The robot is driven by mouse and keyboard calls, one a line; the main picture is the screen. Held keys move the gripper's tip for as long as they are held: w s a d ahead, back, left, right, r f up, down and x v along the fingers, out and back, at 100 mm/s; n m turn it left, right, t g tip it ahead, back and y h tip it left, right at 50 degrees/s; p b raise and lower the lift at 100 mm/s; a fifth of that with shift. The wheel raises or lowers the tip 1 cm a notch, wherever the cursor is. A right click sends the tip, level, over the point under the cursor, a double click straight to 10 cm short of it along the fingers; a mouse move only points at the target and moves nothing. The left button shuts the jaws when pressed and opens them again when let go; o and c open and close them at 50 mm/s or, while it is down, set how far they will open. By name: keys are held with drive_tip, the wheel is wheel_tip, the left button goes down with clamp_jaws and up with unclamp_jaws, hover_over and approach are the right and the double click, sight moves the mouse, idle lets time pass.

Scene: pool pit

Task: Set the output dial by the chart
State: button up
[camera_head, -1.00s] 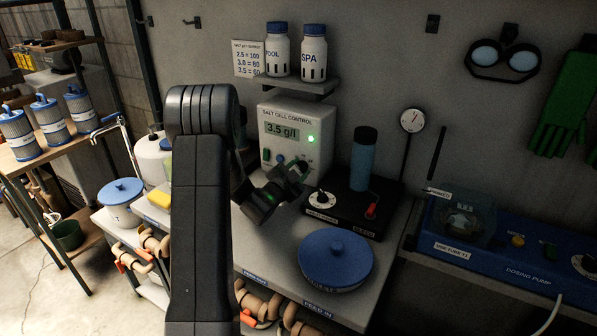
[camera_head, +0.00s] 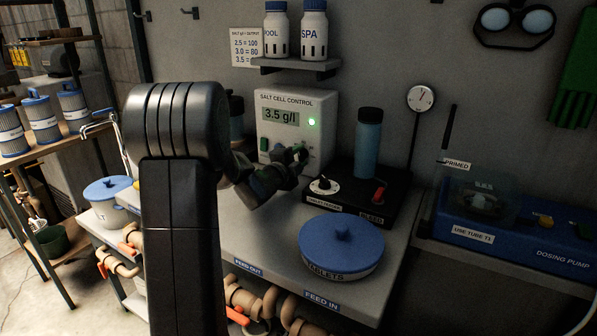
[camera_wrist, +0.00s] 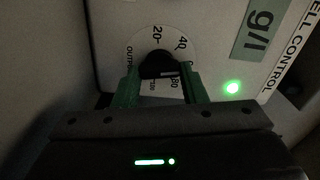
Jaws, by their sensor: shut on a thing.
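The white salt cell control box (camera_head: 295,98) stands on the bench against the wall. Its display (camera_head: 281,116) reads 3.5 g/l, with a green light lit beside it. The chart (camera_head: 245,46) hangs on the wall above; it pairs 2.5 with 100 and 3.0 with 80, and the end of its 3.5 row is hard to read now. My gripper (camera_head: 298,158) reaches the box's lower front. In the wrist view its green fingers are shut on the black output dial (camera_wrist: 158,64).
A blue-lidded tub (camera_head: 341,248) and a black unit (camera_head: 368,195) with a white dial and blue bottle (camera_head: 368,145) stand right of my gripper. A shelf (camera_head: 295,66) with two white bottles is above the box. A blue dosing pump (camera_head: 520,235) is at the right.

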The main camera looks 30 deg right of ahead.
drive_tip(key=shift+f+m+b, duration=0.15)
drive_tip(key=shift+m+b, duration=0.9)
drive_tip(key=shift+m, duration=0.05)
drive_tip(key=o, duration=1)
drive_tip(key=v, duration=1.4)
drive_tip(key=shift+d, duration=0.1)
drive_tip(key=x, duration=1.3)
drive_tip(key=shift+w+d, duration=0.2)
drive_tip(key=shift+d, duration=0.15)
